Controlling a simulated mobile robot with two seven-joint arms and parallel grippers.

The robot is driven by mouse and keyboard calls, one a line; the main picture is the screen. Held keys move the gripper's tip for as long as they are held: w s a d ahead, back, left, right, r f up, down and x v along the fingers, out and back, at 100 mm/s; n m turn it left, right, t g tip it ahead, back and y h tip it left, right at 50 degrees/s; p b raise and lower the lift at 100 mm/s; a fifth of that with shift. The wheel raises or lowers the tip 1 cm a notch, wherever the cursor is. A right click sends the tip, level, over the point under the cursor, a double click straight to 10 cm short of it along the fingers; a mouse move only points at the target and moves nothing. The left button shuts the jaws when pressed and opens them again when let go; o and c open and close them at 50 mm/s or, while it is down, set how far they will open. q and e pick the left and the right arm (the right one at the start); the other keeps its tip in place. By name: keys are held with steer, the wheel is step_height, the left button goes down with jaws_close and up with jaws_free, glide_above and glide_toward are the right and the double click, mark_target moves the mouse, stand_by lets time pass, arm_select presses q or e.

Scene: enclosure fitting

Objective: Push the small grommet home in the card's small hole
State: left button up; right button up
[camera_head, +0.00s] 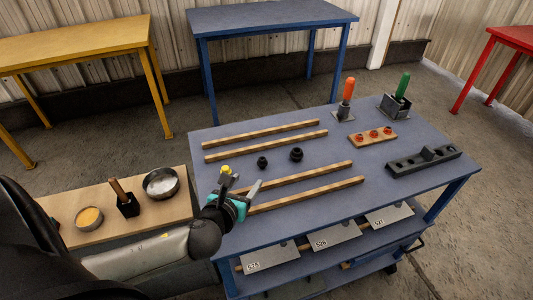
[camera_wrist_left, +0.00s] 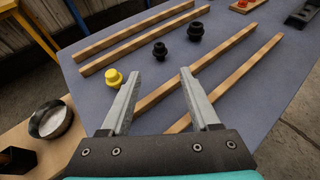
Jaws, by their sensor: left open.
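A smaller black grommet (camera_head: 262,162) and a larger black one (camera_head: 296,154) stand on the blue tabletop between two pairs of wooden rails. They also show in the left wrist view, the smaller (camera_wrist_left: 159,51) and the larger (camera_wrist_left: 195,32). A yellow grommet (camera_wrist_left: 114,79) stands left of my left fingers; it also shows in the head view (camera_head: 225,170). My left gripper (camera_head: 243,184) is open and empty over the table's left part; in the wrist view its fingers (camera_wrist_left: 160,72) are apart. Numbered grey cards (camera_head: 270,257) are below the tabletop; I cannot make out a small hole.
Wooden rails (camera_head: 300,194) lie near my left gripper. A wooden block with red parts (camera_head: 356,139), a dark slotted holder (camera_head: 406,168) and orange and green handled tools (camera_head: 348,90) stand at the right. A side bench (camera_head: 150,214) holds bowls.

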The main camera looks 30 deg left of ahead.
mark_target(262, 159)
arm_select(q)
steer(key=b+x, duration=0.1)
steer(key=x, duration=0.2)
steer(key=shift+w+a+f, duration=0.1)
steer(key=shift+w+f, duration=0.1)
steer(key=shift+w, duration=0.15)
steer(key=b+x, duration=0.1)
steer(key=x, duration=0.3)
steer(key=shift+w+a+f, duration=0.1)
steer(key=shift+w, duration=0.2)
steer(key=shift+w+a+f, duration=0.1)
steer(key=shift+w, duration=0.25)
steer(key=w, duration=0.1)
steer(key=w+a+b, duration=0.1)
steer(key=w, duration=0.1)
steer(key=shift+w+f, duration=0.2)
steer(key=shift+w, duration=0.15)
steer(key=shift+w+a+f, duration=0.1)
steer(key=shift+w+f, duration=0.2)
steer(key=shift+w, duration=0.35)
arm_select(e)
steer(key=shift+g, duration=0.4)
steer(key=shift+s+d+f, duration=0.25)
steer(key=shift+s+f, duration=0.7)
steer(key=shift+s, duration=0.05)
steer(key=shift+s+d+f, duration=0.2)
steer(key=shift+s+f, duration=0.75)
steer(key=shift+s, duration=0.05)
arm_select(q)
jaws_close()
